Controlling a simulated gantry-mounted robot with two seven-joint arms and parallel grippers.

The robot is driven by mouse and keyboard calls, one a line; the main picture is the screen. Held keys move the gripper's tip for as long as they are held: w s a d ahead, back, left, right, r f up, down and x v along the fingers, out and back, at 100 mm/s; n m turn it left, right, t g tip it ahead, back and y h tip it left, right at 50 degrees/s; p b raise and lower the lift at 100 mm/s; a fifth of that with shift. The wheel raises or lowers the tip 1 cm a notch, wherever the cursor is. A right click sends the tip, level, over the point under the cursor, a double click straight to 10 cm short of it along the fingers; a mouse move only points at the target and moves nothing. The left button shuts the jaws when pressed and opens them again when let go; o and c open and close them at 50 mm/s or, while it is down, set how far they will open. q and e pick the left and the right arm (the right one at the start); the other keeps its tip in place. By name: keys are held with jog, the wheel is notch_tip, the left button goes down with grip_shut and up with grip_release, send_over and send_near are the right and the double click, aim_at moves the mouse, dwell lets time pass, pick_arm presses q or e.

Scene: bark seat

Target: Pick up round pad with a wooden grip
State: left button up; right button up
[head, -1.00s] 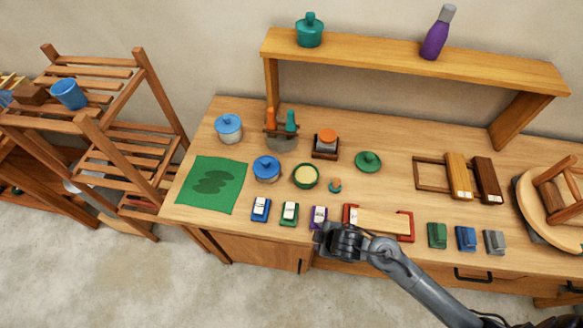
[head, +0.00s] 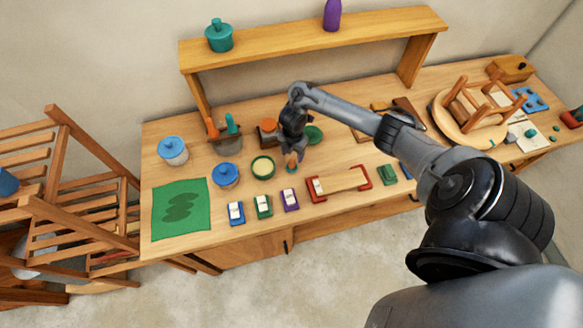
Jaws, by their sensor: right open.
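The small round pad (head: 292,168) has a teal base and a brownish wooden grip on top. It stands on the wooden bench, right of the round tin with pale contents (head: 263,167). My right gripper (head: 292,157) points down right over the pad, its fingers open near the wooden grip. The fingers partly hide the grip, and I cannot tell whether they touch it. My left gripper is not in view.
A green knobbed disc (head: 315,135) sits just behind the gripper. A blue-lidded pot (head: 226,175) stands to the left. Blue, green and purple blocks (head: 290,200) and a red-ended wooden frame (head: 340,182) lie in front. A shelf (head: 300,42) spans the back.

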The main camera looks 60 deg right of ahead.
aim_at(292, 161)
jog(key=shift+w+f, duration=0.1)
jog(key=shift+f, duration=0.5)
jog(key=f, duration=0.4)
jog(key=shift+a+f, duration=0.1)
jog(key=shift+a, duration=0.2)
jog(key=shift+f, duration=0.6)
jog(key=c, duration=0.7)
